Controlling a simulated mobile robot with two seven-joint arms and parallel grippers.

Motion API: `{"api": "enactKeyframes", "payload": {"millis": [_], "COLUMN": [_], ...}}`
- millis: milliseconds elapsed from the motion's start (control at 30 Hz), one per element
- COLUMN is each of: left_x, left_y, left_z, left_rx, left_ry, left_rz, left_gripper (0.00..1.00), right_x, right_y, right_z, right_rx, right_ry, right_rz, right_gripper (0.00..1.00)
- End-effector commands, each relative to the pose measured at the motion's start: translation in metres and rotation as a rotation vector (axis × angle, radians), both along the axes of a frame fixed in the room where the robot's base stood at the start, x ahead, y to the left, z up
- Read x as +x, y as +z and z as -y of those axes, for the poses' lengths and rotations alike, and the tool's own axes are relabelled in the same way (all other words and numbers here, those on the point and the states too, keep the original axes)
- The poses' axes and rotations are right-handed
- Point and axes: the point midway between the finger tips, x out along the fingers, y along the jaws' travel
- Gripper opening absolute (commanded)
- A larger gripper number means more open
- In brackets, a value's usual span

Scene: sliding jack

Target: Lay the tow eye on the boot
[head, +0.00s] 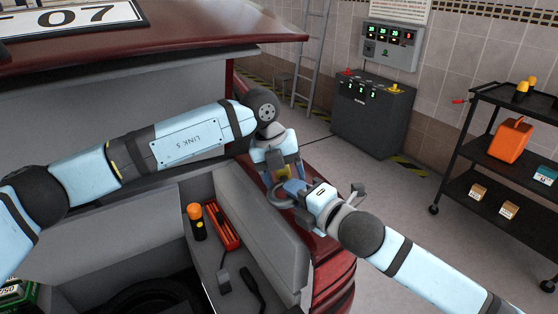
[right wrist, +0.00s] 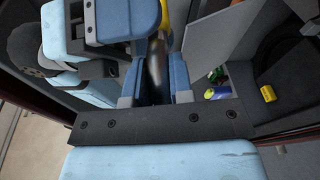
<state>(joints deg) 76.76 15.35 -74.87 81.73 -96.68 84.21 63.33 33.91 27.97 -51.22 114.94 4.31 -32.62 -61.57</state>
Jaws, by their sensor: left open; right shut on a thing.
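The tow eye, a dark grey ring (head: 277,198), is held by my right gripper (head: 297,192) over the right edge of the open boot (head: 250,215). In the right wrist view the tow eye shows as a dark curved bar (right wrist: 157,68) between the blue fingers. My left gripper (head: 284,173) is open, right by the tow eye and close to my right gripper. A yellow part shows between its fingers; whether it belongs to the tow eye I cannot tell. The fingers hide part of the tow eye.
A side tray in the boot holds an orange-and-black torch (head: 197,222), a red tool case (head: 223,226) and dark tools. A spare wheel (head: 150,300) lies low in the boot. The raised lid (head: 150,50) hangs above. A black cart (head: 500,150) stands to the right.

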Motion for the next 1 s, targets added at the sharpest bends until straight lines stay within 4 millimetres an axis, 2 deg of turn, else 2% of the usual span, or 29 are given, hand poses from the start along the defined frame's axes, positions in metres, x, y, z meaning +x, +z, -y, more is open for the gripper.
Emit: {"api": "enactKeyframes", "payload": {"millis": [267,533,567,600,633,733,767,1000], "left_x": [0.0002,-0.0002,-0.0003,-0.0004,-0.0004,-0.0004,-0.0003,0.0001], "left_y": [-0.0031,-0.0027,-0.0026,-0.0025,-0.0015,-0.0015,-0.0016,-0.0019], "left_z": [0.0011,0.0015,0.0017,0.0019,0.0021,0.0021,0.0019,0.0014], "left_rx": [0.0,-0.002,-0.002,-0.002,-0.003,-0.003,-0.003,-0.002], "left_ry": [0.0,-0.002,-0.002,-0.003,-0.004,-0.004,-0.003,-0.002], "left_rz": [0.001,0.002,0.002,0.002,0.002,0.002,0.002,0.002], "left_gripper": [0.67,0.07,0.02,0.01,0.01,0.0,0.0,0.0], "right_x": [0.0001,-0.0002,-0.0003,-0.0004,-0.0004,-0.0004,-0.0004,-0.0002], "right_y": [0.0011,0.001,0.001,0.0009,0.001,0.0007,0.0007,0.0003], "right_z": [-0.0001,-0.0004,-0.0004,-0.0006,-0.0007,-0.0007,-0.0007,0.0], "right_rx": [0.001,0.001,0.001,0.001,0.001,0.002,0.001,0.0], "right_ry": [0.0,0.001,0.001,0.001,0.002,0.002,0.001,0.0], "right_rz": [0.001,0.001,0.001,0.001,0.001,0.0,0.0,0.0], "right_gripper": [0.0,0.0,0.0,0.0,0.23,0.46,0.51,0.51]}}
